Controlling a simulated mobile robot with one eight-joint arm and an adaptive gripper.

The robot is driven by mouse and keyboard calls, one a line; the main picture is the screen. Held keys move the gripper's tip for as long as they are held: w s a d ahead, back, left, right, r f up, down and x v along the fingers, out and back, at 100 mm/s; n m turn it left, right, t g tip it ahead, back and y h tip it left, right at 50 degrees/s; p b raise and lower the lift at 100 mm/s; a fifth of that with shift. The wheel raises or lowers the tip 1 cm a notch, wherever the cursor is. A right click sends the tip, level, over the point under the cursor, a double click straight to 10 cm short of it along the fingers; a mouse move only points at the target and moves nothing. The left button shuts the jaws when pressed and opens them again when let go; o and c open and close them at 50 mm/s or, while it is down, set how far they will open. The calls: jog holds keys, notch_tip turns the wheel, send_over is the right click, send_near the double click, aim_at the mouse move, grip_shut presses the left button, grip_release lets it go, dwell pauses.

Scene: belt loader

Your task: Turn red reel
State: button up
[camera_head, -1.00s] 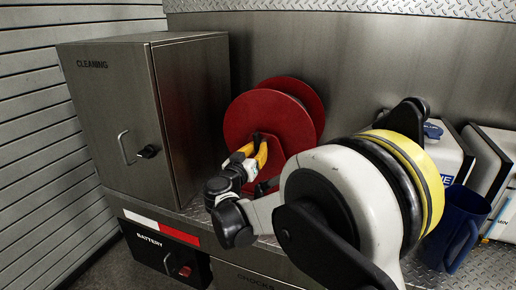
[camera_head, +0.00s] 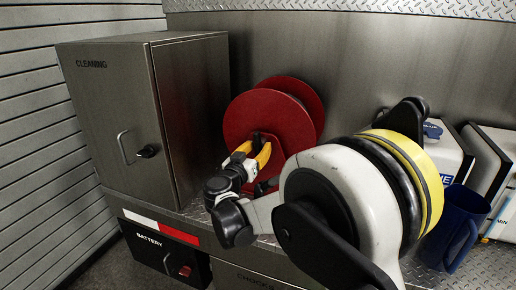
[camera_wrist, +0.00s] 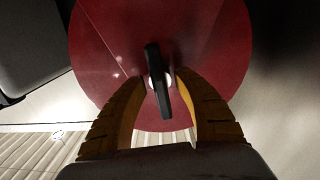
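The red reel (camera_head: 262,112) stands on the metal shelf against the back panel, its round face toward my arm. In the wrist view the reel's red face (camera_wrist: 215,50) fills the upper middle. A black crank handle (camera_wrist: 157,82) with a pale hub behind it sits near the reel's centre, slightly tilted. My gripper (camera_head: 258,142) is at the reel's front. In the wrist view its two yellow fingers (camera_wrist: 160,78) stand on either side of the handle, with gaps showing on both sides. It is open around the handle and holds nothing.
A grey metal "CLEANING" cabinet (camera_head: 112,120) stands close on the left. A "BATTERY" box (camera_head: 150,250) is below the shelf. A blue mug (camera_head: 459,225) and white containers (camera_head: 447,150) stand at the right. My arm covers part of the shelf.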

jog(key=shift+s, duration=0.1)
jog(key=v, duration=1.2)
jog(key=shift+d, duration=0.1)
jog(key=s+d+f+n+g, duration=0.1)
jog(key=s+d+g, duration=0.35)
jog(key=d, duration=0.65)
jog(key=s+d+f+g, duration=0.1)
jog(key=s+d+g, duration=0.3)
jog(key=d, duration=0.7)
jog(key=s+d+f+n+y, duration=0.1)
jog(key=s+f+y, duration=0.1)
jog(key=s, duration=0.7)
jog(key=s+d+f+g+y, duration=0.1)
jog(key=s+d+f+y, duration=0.1)
jog(key=s, duration=0.8)
jog(key=shift+d+f+n+y, duration=0.15)
jog(key=shift+f+n+y, duration=0.3)
jog(key=shift+y, duration=0.65)
